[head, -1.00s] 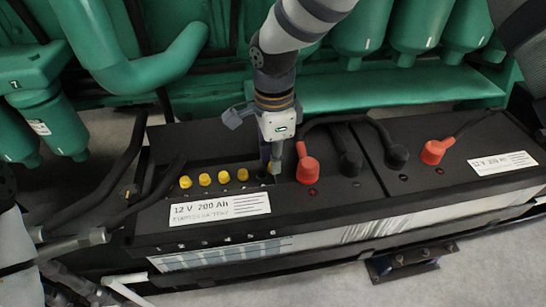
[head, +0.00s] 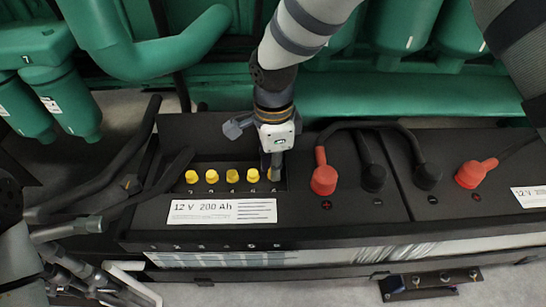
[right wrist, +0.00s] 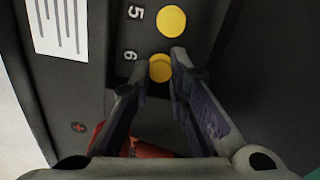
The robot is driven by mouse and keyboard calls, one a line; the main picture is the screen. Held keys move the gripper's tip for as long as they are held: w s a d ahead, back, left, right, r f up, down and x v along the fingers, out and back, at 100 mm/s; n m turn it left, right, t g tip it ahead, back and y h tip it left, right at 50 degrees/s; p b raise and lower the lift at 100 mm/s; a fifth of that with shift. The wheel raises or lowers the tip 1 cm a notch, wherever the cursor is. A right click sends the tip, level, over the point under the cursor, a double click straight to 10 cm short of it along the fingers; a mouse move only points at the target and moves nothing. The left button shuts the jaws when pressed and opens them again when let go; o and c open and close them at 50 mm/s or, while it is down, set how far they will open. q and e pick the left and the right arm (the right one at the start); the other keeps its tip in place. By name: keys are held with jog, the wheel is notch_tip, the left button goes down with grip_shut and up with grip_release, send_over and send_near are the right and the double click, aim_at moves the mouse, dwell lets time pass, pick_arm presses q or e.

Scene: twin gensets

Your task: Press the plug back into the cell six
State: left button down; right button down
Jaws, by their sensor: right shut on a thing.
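The yellow plug of cell six (head: 270,174) is at the right end of the row of yellow plugs on the left battery. My right gripper (head: 275,170) reaches down onto it from above and partly hides it. In the right wrist view, the plug (right wrist: 160,68) sits between the fingertips of my right gripper (right wrist: 161,70), beside the printed 6. The gripper is shut on the plug. The plug is over its cell; whether it is fully seated I cannot tell. Of my left arm, only parts show at the lower left, and its jaws are unclear.
The cell five plug (right wrist: 172,21) is close beside the fingers. A red terminal cap (head: 324,178) and a black terminal cap (head: 373,178) with cables stand right of the gripper. Black cables cross the battery's left end. Green engine parts (head: 400,98) rise behind.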

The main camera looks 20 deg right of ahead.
dwell(0.4)
jog(key=shift+f, duration=0.1)
pick_arm(q)
jog(key=shift+w+r, duration=0.15)
pick_arm(e)
jog(key=shift+f, duration=0.1)
jog(key=c, duration=1.4)
grip_release()
jog(key=shift+c, duration=0.2)
jog(key=shift+r+p, duration=1.1)
jog(key=shift+r, duration=1.55)
pick_arm(q)
jog(key=shift+w+r+t, duration=0.6)
jog(key=shift+w+r, duration=0.55)
pick_arm(e)
jog(key=shift+f, duration=0.1)
